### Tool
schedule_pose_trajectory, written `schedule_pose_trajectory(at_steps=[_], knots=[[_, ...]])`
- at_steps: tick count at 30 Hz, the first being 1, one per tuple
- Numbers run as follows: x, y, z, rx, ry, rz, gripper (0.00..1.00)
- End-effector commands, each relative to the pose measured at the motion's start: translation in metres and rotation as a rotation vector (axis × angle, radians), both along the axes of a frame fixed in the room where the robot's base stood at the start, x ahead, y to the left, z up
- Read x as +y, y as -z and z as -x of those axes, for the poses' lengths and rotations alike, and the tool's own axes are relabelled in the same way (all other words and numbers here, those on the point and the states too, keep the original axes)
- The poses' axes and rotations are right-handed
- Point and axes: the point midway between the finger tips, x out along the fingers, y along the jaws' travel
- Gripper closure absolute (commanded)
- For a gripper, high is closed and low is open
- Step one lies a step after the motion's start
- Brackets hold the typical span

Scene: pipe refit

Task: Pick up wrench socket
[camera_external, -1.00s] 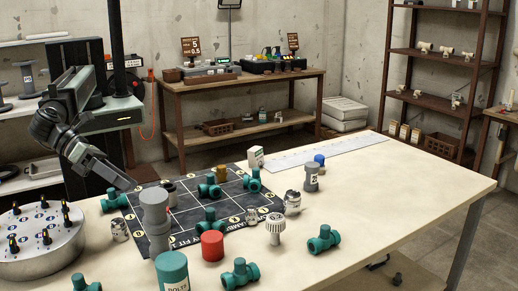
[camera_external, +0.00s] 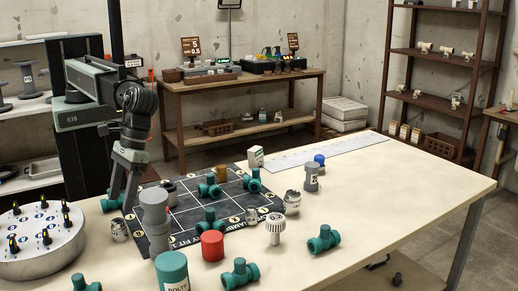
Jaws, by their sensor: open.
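Several small metallic pieces stand on the pale table, and I cannot tell for certain which is the wrench socket. One short silver cylinder (camera_external: 120,229) stands left of the grid mat, below my gripper. Another silver piece (camera_external: 292,203) stands right of the mat, and a smaller one (camera_external: 251,214) sits at the mat's right part. My gripper (camera_external: 124,204) points down above the left silver cylinder with its fingers apart and nothing between them. The depth gap between them is hard to judge.
A grey stepped cylinder (camera_external: 156,220) stands close right of my gripper. A round silver stand (camera_external: 38,240) with black-handled pieces is at left. Green pipe fittings (camera_external: 240,273), a red cap (camera_external: 212,246) and a bolts can (camera_external: 172,271) crowd the front.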

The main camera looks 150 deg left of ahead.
Motion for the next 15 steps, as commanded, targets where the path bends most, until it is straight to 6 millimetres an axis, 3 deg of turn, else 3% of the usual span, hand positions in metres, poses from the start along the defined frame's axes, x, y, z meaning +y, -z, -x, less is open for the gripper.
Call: schedule_pose_trajectory(at_steps=[4,10,15], knots=[[-0.001,0.002,0.000,0.007,-0.017,0.008,0.37],[-0.009,0.027,-0.002,0.006,-0.013,0.007,0.37],[-0.011,0.028,-0.002,0.005,-0.013,0.006,0.37]])
